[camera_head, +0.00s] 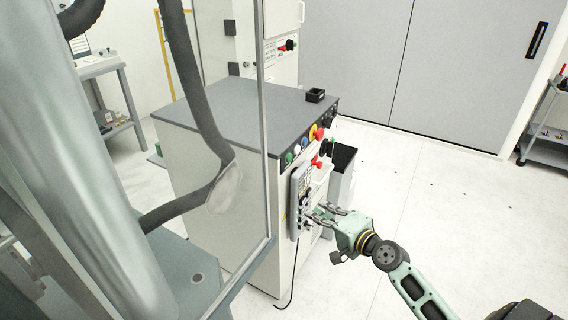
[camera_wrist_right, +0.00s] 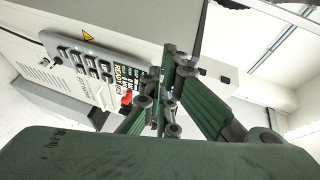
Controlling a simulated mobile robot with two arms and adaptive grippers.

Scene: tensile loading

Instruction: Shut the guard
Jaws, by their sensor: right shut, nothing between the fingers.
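The guard (camera_head: 264,120) is a clear pane in a thin grey metal frame. It stands upright at the left of the head view, in front of the grey column and the thick dark hose. Its hinge side is not clear, and I cannot tell how far it is swung. My right gripper (camera_head: 322,213) is well right of the guard's frame, apart from it, beside the control handset (camera_head: 301,198) on the cabinet's side. In the right wrist view its fingers (camera_wrist_right: 168,92) are together and empty, with the handset (camera_wrist_right: 88,68) behind them. My left gripper is out of view.
A cabinet (camera_head: 222,103) with a dark top and coloured buttons stands behind the guard. A dark bin (camera_head: 342,163) is beside it. A cable hangs from the handset. A bench (camera_head: 100,70) is at the far left, a trolley (camera_head: 545,140) at the right. The floor (camera_head: 440,190) between is clear.

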